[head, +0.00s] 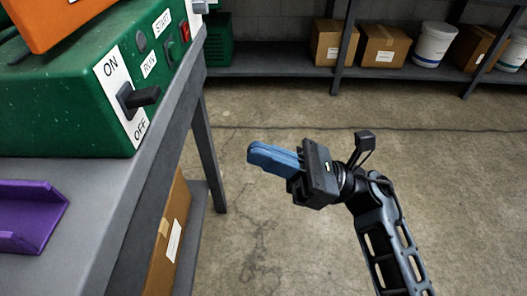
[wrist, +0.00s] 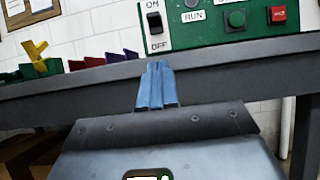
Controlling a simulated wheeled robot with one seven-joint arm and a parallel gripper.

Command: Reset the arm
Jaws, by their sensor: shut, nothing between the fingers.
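My gripper (head: 252,154) shows in the head view in front of the bench, over open floor, with its blue fingers shut together and nothing between them. It points left toward the bench and touches nothing. In the wrist view the closed blue fingers (wrist: 158,66) stand in front of the bench edge, below the green machine's switch plate. My arm reaches in from the lower right of the head view.
The grey bench (head: 95,190) carries a green machine (head: 60,100) with an ON/OFF lever (head: 140,97) and a purple tray (head: 28,212). A cardboard box (head: 170,235) sits beneath. Boxes and buckets stand on a back shelf (head: 280,58). The floor (head: 300,245) around my gripper is clear.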

